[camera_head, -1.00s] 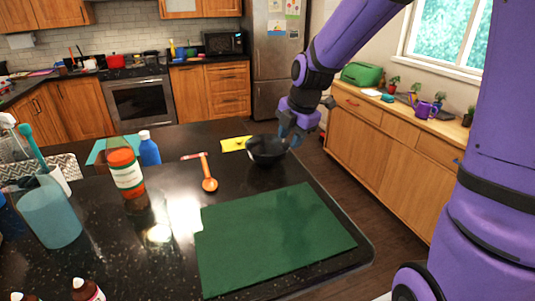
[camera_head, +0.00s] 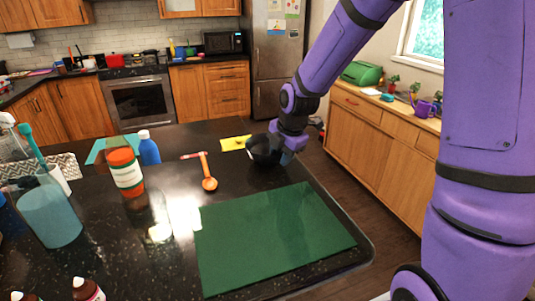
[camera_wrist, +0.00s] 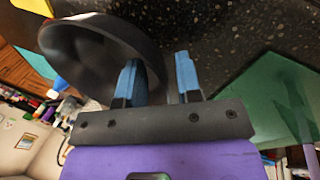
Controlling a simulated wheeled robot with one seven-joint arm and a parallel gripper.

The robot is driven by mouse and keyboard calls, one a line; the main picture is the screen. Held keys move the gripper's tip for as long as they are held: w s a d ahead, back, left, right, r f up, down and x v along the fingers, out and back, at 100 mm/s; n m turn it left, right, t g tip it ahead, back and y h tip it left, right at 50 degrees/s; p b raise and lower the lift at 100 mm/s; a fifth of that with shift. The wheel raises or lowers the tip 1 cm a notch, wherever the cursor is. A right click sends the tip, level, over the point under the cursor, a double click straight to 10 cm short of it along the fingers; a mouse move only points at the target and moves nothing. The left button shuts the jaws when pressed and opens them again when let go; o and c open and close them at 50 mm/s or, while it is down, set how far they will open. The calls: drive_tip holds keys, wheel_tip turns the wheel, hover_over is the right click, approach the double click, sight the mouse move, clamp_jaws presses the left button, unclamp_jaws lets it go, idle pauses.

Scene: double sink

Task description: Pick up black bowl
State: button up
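The black bowl (camera_head: 260,152) stands on the dark speckled counter near its far right edge, partly hidden by my gripper in the head view. In the wrist view the bowl (camera_wrist: 85,50) fills the upper left. My gripper (camera_head: 287,157) is at the bowl's right side. In the wrist view my gripper (camera_wrist: 157,65) has its blue fingers apart. The left finger overlaps the bowl's inside and the right finger is outside it, with the rim between them. I cannot tell whether either finger touches the wall.
A green mat (camera_head: 275,238) lies in front of the bowl. An orange spoon (camera_head: 207,172) and a yellow sheet (camera_head: 234,143) lie left of it. An orange-capped bottle (camera_head: 126,173), a blue bottle (camera_head: 149,150) and a bluish cup (camera_head: 50,214) stand further left.

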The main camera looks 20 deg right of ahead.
clamp_jaws()
drive_tip(key=shift+r, duration=0.1)
